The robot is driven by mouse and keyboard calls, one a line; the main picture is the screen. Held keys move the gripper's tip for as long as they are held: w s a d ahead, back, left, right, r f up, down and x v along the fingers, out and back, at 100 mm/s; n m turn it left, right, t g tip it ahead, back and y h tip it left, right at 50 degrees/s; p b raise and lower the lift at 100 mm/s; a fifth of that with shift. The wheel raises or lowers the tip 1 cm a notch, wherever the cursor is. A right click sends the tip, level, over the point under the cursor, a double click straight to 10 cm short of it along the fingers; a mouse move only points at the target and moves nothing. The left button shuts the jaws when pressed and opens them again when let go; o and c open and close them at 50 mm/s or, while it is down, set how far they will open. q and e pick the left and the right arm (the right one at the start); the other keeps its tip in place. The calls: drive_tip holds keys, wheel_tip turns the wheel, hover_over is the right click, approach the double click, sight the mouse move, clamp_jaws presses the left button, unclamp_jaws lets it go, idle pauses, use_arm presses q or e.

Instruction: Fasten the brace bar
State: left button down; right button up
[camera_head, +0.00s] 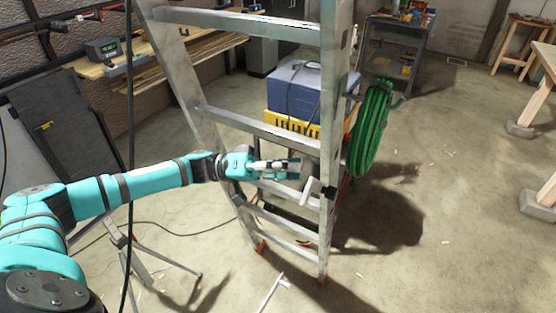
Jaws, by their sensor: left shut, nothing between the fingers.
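An aluminium stepladder (329,110) stands open in the middle of the camera_head view. A short pale bar (310,191) sits at its right rail, beside a small black fitting (329,193). I cannot tell for sure whether this is the brace bar or whether it is fastened. My left gripper (297,168) is shut and empty. It is in front of the ladder, between the rails, just above and left of the pale bar. The gripper hides part of a ladder step. My right gripper is not in view.
A green hose coil (371,130) hangs at the ladder's right side. A blue box (293,88) on a yellow crate stands behind the ladder. A thin pale rod (270,293) shows low in front. A black cable (130,150) hangs at left. The floor at right is mostly clear.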

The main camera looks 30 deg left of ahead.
use_arm(q)
drive_tip(key=p+x, duration=0.1)
drive_tip(key=x, duration=0.4)
drive_tip(key=shift+p, duration=0.35)
drive_tip(key=shift+f, duration=0.1)
